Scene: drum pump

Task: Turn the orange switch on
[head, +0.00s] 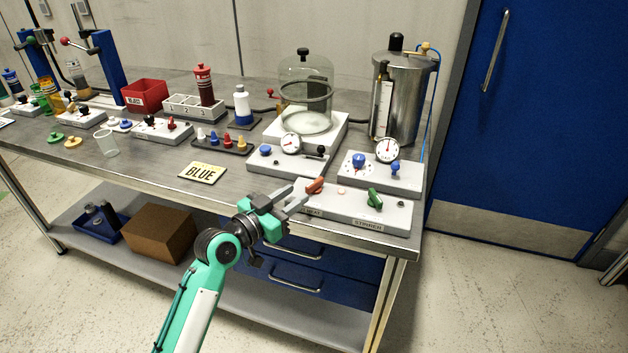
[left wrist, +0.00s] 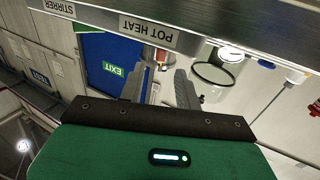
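The orange switch (head: 315,186) is a small lever knob on the left of a white panel box (head: 340,208) at the table's front right. My left gripper (head: 293,195) is just left and in front of it, with fingers apart and pointing at it. In the left wrist view, which is upside down, the orange switch (left wrist: 162,67) shows between the tips of my left gripper (left wrist: 162,73), close to the POT HEAT label (left wrist: 149,31). I cannot tell whether the fingers touch it. My right gripper is not in view.
A green switch (head: 375,200) above the STIRRER label (head: 368,224) and a small pinkish lamp (head: 341,190) share the panel. Behind stand gauge boxes, a glass bell jar (head: 306,85) and a steel pot (head: 402,90).

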